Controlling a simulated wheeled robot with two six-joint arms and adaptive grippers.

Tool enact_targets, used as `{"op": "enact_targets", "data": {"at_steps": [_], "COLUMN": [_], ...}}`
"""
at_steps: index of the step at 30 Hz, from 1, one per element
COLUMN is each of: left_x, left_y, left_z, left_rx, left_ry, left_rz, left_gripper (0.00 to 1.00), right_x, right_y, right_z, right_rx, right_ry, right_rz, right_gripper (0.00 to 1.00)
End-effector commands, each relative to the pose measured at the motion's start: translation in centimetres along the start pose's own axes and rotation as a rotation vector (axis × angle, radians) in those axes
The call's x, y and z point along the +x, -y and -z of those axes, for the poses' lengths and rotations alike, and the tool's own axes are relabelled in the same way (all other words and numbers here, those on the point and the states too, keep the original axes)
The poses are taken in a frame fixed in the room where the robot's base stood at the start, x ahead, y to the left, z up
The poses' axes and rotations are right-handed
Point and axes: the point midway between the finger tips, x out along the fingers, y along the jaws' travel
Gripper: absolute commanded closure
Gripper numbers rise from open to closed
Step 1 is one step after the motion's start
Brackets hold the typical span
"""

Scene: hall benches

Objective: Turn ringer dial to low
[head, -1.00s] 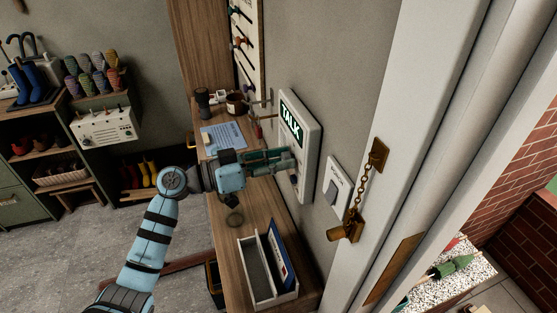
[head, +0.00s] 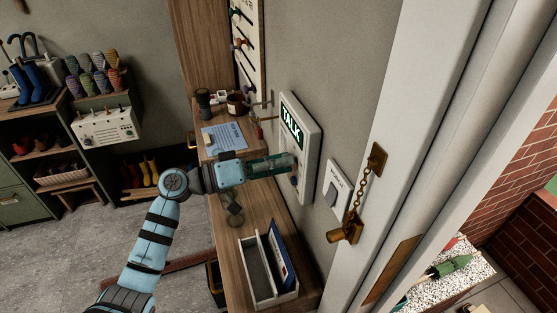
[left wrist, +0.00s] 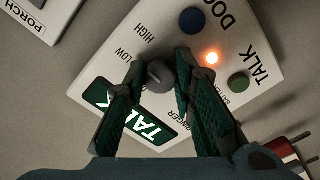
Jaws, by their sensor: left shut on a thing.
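The white intercom panel (head: 312,128) with its lit green TALK sign hangs on the wall. It fills much of the left wrist view (left wrist: 275,30). The dark round ringer dial (left wrist: 159,76) sits between the words LOW (left wrist: 125,58) and RINGER. I cannot tell for sure where its pointer stands. My left gripper (head: 291,163) reaches the panel from the left. In the left wrist view its two green fingers (left wrist: 160,78) are shut on the dial, one on each side. In the head view the fingers hide the dial. My right gripper is not in view.
A smaller switch plate (head: 336,190) is right of the panel. The wooden bench (head: 235,240) with a white tray (head: 287,298) lies below.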

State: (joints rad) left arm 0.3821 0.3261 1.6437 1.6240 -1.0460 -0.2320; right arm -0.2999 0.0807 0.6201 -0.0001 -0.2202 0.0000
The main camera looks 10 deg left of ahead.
Motion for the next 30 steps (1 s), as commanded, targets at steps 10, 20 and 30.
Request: {"op": "enact_targets", "data": {"at_steps": [10, 20, 30], "left_x": [0.0, 0.0, 0.0], "left_y": [-0.2, -0.2, -0.1], "left_z": [0.1, 0.1, 0.0], "left_rx": [-0.295, -0.46, -0.501], "left_ry": [0.002, 0.002, 0.001], "left_rz": [0.002, 0.0, 0.0], "left_gripper": [1.0, 1.0, 1.0], "right_x": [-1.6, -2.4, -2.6], "right_y": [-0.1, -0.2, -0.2], "right_z": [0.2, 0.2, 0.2], "right_rx": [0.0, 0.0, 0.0], "right_ry": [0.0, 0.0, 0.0], "right_rz": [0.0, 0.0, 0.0], "right_gripper": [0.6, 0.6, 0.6]}}
